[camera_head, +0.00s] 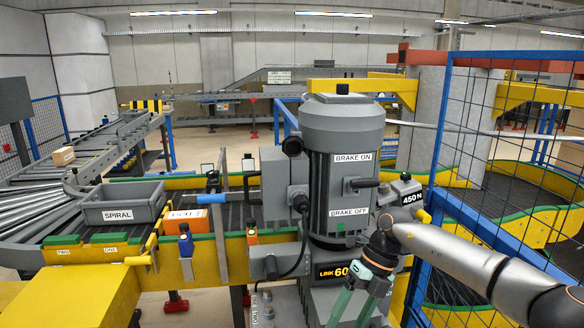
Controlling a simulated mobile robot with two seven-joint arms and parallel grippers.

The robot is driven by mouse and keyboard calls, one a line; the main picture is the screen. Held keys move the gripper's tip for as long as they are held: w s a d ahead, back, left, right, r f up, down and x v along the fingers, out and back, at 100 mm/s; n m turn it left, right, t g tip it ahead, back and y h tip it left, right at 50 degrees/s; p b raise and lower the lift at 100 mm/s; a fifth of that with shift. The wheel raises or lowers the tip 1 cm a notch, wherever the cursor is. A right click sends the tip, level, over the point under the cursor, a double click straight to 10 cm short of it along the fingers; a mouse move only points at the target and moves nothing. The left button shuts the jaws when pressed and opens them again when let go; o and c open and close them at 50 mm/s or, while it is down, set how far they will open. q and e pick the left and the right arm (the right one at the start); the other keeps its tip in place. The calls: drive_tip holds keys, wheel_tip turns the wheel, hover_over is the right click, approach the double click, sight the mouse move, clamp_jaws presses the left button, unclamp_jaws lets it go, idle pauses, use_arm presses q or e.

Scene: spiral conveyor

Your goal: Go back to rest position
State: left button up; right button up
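My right arm comes in from the right, across the front of the large grey motor (342,135). My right gripper (351,312) points down at the bottom edge, in front of the motor's base. Its two green fingers stand apart with nothing visible between them; their tips are at or past the picture's edge. A black lever (366,183) on the motor sits between the labels BRAKE ON and BRAKE OFF, apart from the gripper. My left gripper is not in view.
A grey tote marked SPIRAL (122,204) and an orange box (187,221) are on the conveyor at left. A blue-framed mesh fence (500,150) stands at right, close to my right arm. A yellow cover (75,298) fills the lower left.

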drive_tip(key=s+a+f+m+t+y, duration=0.1)
drive_tip(key=s+a+m+y, duration=0.15)
drive_tip(key=a+y, duration=0.35)
drive_tip(key=s+a+m+y, duration=0.2)
drive_tip(key=s+a+y, duration=0.15)
drive_tip(key=a, duration=0.45)
drive_tip(key=s+a+f+m+t+y, duration=0.1)
drive_tip(key=s+a+m+y, duration=0.1)
drive_tip(key=s+a+y, duration=0.35)
drive_tip(key=w+d+f+m+t+h, duration=0.1)
drive_tip(key=d+f+m+t+h, duration=0.6)
drive_tip(key=m, duration=0.5)
drive_tip(key=w+d+f+m+t+h, duration=0.1)
drive_tip(key=d+f+m+t+h, duration=0.35)
drive_tip(key=m+t, duration=0.55)
drive_tip(key=s+d+f+m+g+h, duration=0.6)
drive_tip(key=s+d+f+m, duration=0.3)
drive_tip(key=s+d+f, duration=0.3)
drive_tip(key=s+d+g, duration=0.1)
drive_tip(key=s+d, duration=0.1)
drive_tip(key=s, duration=0.1)
drive_tip(key=shift+s+f, duration=0.15)
drive_tip(key=shift+f, duration=0.15)
